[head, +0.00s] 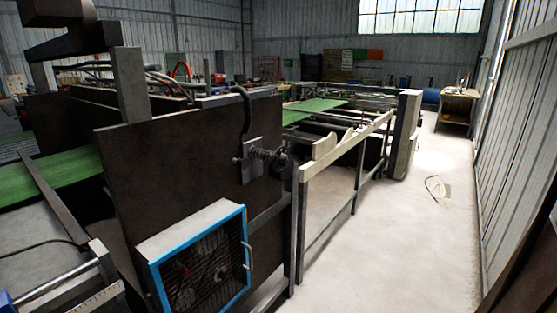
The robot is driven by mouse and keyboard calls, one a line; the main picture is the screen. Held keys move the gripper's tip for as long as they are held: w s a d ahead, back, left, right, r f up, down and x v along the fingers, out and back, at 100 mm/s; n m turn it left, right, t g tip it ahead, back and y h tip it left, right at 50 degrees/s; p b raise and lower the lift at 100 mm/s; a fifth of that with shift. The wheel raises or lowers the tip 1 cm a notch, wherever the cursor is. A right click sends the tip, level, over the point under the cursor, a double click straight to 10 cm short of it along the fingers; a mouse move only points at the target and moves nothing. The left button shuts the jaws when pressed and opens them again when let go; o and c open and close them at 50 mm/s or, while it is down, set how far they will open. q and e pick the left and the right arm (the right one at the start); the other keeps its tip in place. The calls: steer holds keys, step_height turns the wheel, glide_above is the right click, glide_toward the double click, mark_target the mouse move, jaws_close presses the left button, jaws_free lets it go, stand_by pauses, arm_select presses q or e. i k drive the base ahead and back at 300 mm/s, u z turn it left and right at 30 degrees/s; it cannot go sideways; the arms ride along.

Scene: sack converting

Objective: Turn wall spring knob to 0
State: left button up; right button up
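A dark round knob (283,166) sits at the end of a short coiled spring (263,154). The spring stands out to the right from a grey mounting plate (247,163) on a large dark upright panel (180,170). A dark curved pipe or hose (246,108) rises above the plate. The knob is near the middle of the head view, and nothing touches it. Any scale or number on it is too small to read. Neither of my grippers shows in the head view.
A blue-framed guarded box (247,285) with a handle juts out below the knob. A pale rail (345,147) on posts runs back on the right. A loose loop (437,190) lies there.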

mark_target(284, 160)
steer(key=z, duration=0.35)
steer(key=i, duration=0.75)
steer(key=z, duration=0.7)
steer(key=i, duration=3.35)
steer(key=u, duration=3.4)
